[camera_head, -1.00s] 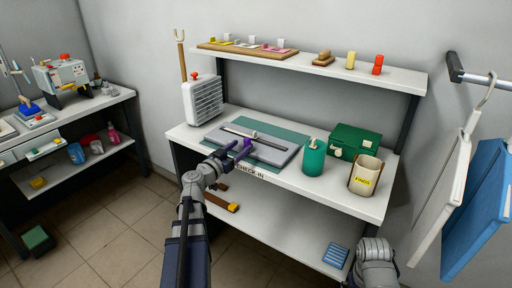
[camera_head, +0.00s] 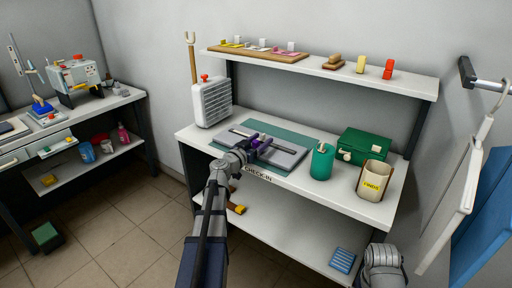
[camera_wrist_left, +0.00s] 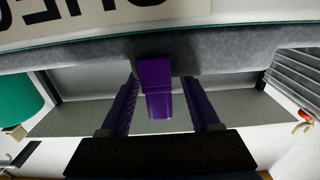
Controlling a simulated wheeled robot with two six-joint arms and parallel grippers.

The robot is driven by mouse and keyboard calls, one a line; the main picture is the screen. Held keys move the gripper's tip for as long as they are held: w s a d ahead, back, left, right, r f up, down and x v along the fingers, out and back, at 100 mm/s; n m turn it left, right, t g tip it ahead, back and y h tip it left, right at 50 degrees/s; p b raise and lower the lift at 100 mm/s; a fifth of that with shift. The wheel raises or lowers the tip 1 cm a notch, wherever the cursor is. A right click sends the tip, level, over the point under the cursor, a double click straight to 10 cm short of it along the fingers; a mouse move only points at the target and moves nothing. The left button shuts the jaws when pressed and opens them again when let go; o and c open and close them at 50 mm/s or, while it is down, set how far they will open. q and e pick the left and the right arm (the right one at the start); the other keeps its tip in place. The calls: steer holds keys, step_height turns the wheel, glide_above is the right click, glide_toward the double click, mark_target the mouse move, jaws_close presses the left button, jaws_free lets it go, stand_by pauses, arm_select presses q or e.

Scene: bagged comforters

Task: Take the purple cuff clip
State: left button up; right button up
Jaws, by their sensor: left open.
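The purple cuff clip (camera_wrist_left: 155,92) shows in the left wrist view, against the edge of a grey fuzzy-sided pad (camera_wrist_left: 225,55). My left gripper (camera_wrist_left: 160,82) is open, with one purple finger on each side of the clip. Gaps show between clip and fingers, so it is not gripped. In the head view my left gripper (camera_head: 257,144) is over the grey pad (camera_head: 285,156) on the check-in table. There the clip is hard to tell from the purple fingers. My right gripper is out of view; only part of my right arm shows at the bottom right.
The pad lies on a green mat (camera_head: 291,134). To its right stand a teal cup (camera_head: 322,160), a green box (camera_head: 364,147) and a beige bin (camera_head: 373,180). A white heater (camera_head: 212,102) stands left. A shelf (camera_head: 330,70) spans above. Bagged comforters (camera_head: 487,205) hang at right.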

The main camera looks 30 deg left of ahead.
arm_select(q)
jaws_close()
stand_by(0.5)
